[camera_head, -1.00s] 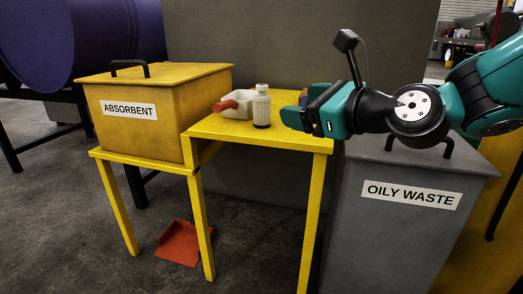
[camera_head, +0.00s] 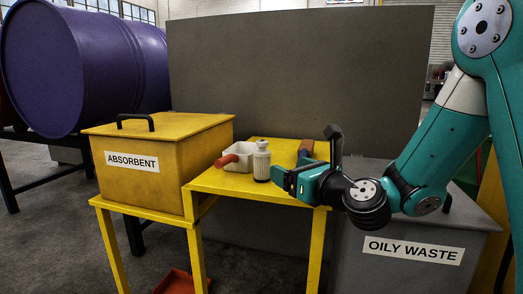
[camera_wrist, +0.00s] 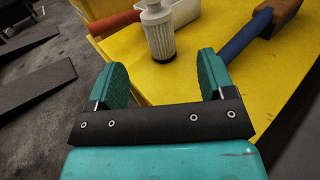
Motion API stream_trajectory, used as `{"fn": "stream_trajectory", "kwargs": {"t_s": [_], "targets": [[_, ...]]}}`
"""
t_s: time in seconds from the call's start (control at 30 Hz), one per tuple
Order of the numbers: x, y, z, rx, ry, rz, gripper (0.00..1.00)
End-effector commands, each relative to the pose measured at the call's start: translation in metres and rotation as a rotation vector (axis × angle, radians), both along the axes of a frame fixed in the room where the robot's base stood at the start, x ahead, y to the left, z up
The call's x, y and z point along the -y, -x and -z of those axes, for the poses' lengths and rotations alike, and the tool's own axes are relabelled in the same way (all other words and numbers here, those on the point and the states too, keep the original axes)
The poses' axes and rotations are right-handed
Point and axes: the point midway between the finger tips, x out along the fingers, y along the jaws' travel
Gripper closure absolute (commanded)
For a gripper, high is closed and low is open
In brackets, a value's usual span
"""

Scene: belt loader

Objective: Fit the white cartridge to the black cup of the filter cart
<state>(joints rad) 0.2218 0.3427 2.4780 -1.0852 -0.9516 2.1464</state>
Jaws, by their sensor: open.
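The white cartridge (camera_head: 261,161) stands upright on the yellow table (camera_head: 222,183), near its front edge. It has a white cap and a pleated body, and also shows in the wrist view (camera_wrist: 158,28). My gripper (camera_head: 278,177) is open and empty, just right of the cartridge in the head view. In the wrist view, the two green fingers of my gripper (camera_wrist: 162,62) are spread apart, with the cartridge beyond the gap between their tips and apart from them. The filter cart and its black cup are not in view.
A white scoop (camera_head: 242,153) with an orange handle lies close beside the cartridge. A blue-handled brush (camera_wrist: 245,36) with a wooden block lies on the other side. A yellow absorbent bin (camera_head: 190,155) stands left, a grey oily waste bin (camera_head: 400,272) right, a purple drum (camera_head: 90,65) behind.

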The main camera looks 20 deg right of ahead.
Motion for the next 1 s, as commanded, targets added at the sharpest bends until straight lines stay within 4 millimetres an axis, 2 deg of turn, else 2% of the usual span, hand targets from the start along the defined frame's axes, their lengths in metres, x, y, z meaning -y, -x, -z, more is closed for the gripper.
{"fn": "stream_trajectory", "kwargs": {"t_s": [0.03,0.2,0.47,0.7,0.83,1.0], "targets": [[-0.007,-0.011,-0.006,-0.001,0.001,-0.008,0.24],[-0.015,-0.04,-0.004,-0.001,0.001,-0.004,0.24],[-0.022,-0.06,-0.001,0.0,0.001,-0.004,0.24],[-0.035,-0.093,0.0,-0.001,0.001,-0.005,0.24],[-0.036,-0.101,0.003,0.0,0.001,-0.002,0.24],[-0.036,-0.102,0.004,0.0,0.0,-0.002,0.24]]}}
